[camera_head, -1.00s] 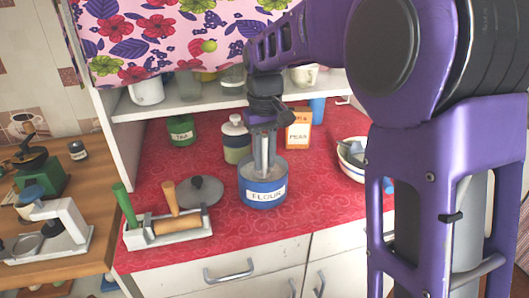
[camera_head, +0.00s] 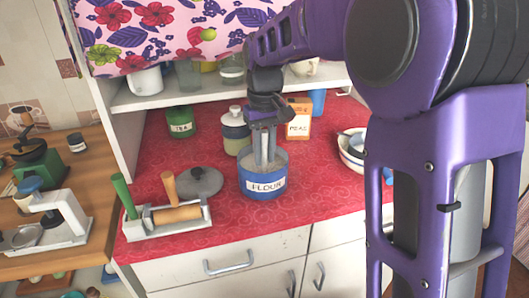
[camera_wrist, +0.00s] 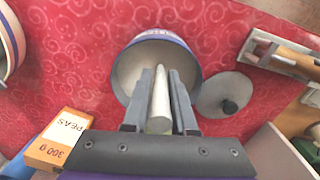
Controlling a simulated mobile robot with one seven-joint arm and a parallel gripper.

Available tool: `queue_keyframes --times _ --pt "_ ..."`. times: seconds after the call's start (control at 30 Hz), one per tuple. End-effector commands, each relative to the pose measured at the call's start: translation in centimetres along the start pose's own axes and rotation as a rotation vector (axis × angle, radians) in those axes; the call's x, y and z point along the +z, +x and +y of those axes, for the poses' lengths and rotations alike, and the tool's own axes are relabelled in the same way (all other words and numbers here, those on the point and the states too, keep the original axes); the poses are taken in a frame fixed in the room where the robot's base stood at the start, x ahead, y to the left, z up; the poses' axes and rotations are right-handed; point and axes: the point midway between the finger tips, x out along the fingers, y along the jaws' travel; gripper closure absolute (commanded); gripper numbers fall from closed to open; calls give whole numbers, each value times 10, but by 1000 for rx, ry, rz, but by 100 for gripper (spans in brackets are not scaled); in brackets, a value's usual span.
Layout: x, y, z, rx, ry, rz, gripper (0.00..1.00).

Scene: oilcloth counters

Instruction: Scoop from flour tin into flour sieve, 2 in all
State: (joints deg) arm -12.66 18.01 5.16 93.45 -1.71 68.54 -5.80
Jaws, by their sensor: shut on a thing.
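The blue flour tin (camera_head: 264,188), labelled FLOUR, stands open on the red counter. In the wrist view its rim (camera_wrist: 190,57) surrounds the pale inside. My gripper (camera_head: 265,158) points down into the tin's mouth. In the wrist view my gripper (camera_wrist: 160,82) is shut on a pale round handle (camera_wrist: 159,110), seemingly the scoop's. The scoop's bowl is hidden in the tin, so I cannot tell its load. I cannot clearly identify the flour sieve. A white bowl (camera_head: 352,158) with a dark utensil stands at the right, partly hidden by my arm.
A grey lid (camera_head: 204,182) lies left of the tin, behind a rack with a rolling pin (camera_head: 176,214). A cream jar (camera_head: 236,140), green TEA tin (camera_head: 180,124) and PEAS box (camera_head: 298,126) stand behind. A shelf (camera_head: 200,98) overhangs the back.

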Motion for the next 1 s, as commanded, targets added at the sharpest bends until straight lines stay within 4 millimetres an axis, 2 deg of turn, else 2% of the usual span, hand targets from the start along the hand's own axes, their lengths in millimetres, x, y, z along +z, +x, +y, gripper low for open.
queue_keyframes --times 0.17,1.0 --pt "0 -6 0 0 0 1 100" --pt "0 -85 0 0 0 2 100"
